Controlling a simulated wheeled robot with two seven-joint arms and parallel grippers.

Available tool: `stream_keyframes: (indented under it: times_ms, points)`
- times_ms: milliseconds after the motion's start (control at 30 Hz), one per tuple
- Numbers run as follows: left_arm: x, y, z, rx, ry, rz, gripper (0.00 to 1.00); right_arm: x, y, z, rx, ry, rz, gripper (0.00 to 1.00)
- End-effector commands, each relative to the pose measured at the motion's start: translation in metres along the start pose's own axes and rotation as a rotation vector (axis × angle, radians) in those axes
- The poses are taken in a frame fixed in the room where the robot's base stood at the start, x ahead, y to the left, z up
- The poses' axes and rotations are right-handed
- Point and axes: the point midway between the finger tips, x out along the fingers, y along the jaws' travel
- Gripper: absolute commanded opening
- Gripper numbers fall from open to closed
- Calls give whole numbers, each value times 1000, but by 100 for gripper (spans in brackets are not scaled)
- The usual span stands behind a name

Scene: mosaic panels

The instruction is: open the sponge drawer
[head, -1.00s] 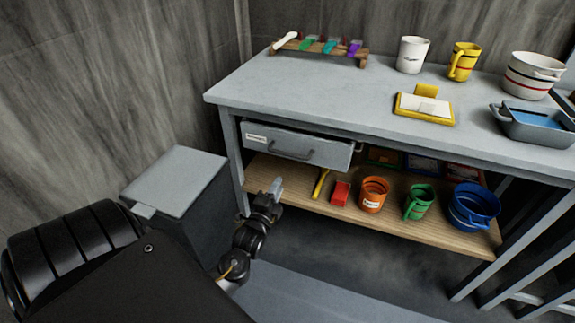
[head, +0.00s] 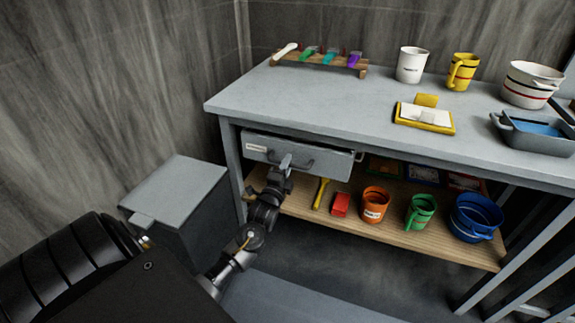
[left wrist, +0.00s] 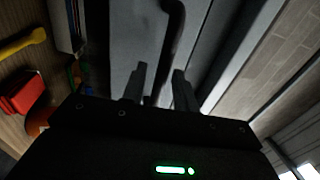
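The grey drawer (head: 332,164) hangs under the left part of the workbench top. It has a white label at its left end and a dark bar handle (head: 305,163). I cannot read the label or tell for sure that the drawer is fully shut. My left gripper (head: 285,163) is at the drawer front, over the middle of the handle. In the left wrist view its two fingers (left wrist: 159,86) are apart, and the dark handle (left wrist: 172,40) runs down into the gap between them. I cannot tell whether they touch it. My right gripper is not in view.
The lower wooden shelf (head: 415,238) holds a yellow tool, a red block (head: 340,204), an orange bucket (head: 374,204), a green mug (head: 420,211) and a blue bucket (head: 476,216). A grey lidded bin (head: 176,187) stands left of the workbench.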

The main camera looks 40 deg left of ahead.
Motion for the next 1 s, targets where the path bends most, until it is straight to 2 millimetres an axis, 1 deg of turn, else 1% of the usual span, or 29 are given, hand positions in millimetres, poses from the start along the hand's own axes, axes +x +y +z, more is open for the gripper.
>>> stream_keyframes:
  times_ms: [100,367,600,867,1000]
  points:
    - [6,0,0,0,-1,0,29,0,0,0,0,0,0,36]
    - [7,0,0,0,0,0,29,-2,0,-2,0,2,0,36]
    - [6,0,0,0,0,0,0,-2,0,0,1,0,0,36]
    - [6,0,0,0,0,1,0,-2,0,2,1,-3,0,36]
    - [4,-1,-4,-2,6,1,0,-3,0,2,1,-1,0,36]
